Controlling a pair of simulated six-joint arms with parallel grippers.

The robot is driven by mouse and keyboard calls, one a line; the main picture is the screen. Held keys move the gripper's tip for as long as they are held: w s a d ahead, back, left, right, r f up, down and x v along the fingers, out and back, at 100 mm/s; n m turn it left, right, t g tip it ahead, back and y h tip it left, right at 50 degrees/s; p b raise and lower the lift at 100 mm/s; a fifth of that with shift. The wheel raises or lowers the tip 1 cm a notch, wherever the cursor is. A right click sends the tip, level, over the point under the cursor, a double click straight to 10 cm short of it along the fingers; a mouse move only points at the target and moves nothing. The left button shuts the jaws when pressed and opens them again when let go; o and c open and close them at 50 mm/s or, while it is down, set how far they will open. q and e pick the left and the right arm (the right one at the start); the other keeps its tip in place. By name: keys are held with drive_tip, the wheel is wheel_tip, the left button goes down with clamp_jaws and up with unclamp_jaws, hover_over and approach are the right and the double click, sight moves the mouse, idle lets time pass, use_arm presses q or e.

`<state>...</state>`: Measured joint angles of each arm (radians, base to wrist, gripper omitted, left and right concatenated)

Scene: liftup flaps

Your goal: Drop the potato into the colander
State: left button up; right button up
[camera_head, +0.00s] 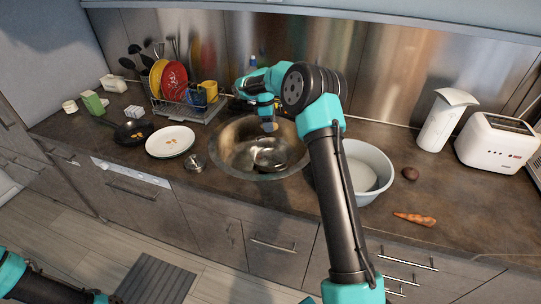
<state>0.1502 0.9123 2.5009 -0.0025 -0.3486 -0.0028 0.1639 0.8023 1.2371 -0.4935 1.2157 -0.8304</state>
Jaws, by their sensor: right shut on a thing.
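A small round brown potato (410,173) lies on the counter, right of a large pale grey bowl (385,168). The bowl may be the colander, but I cannot make out holes in it. My right arm hides its left side. My right gripper (268,122) points down over the sink, left of the bowl and well away from the brown potato. It is shut on a small greyish thing that I cannot identify. A dark round metal thing (270,159) shows in the sink below it. My left arm enters at the bottom left; its gripper is out of view.
The steel sink (222,150) is in the middle. A carrot (414,219) lies right of the bowl. A toaster (495,141) and white dispenser (441,122) stand at the back right. A dish rack (178,107), white plate (170,141) and pan (131,132) are on the left.

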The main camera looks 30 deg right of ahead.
drive_tip(key=shift+w+d+f, duration=0.2)
drive_tip(key=shift+w+d, duration=0.25)
drive_tip(key=shift+d, duration=0.05)
approach(272, 163)
drive_tip(key=shift+s+d+f, duration=0.2)
drive_tip(key=shift+d, duration=0.05)
drive_tip(key=shift+f, duration=0.1)
drive_tip(key=shift+f, duration=2.15)
drive_tip(key=shift+f, duration=0.6)
drive_tip(key=o, duration=1)
drive_tip(key=r, duration=0.4)
drive_tip(key=w+r, duration=0.1)
drive_tip(key=r, duration=0.3)
drive_tip(key=a+r, duration=0.1)
drive_tip(key=r, duration=0.4)
drive_tip(key=shift+w, duration=0.3)
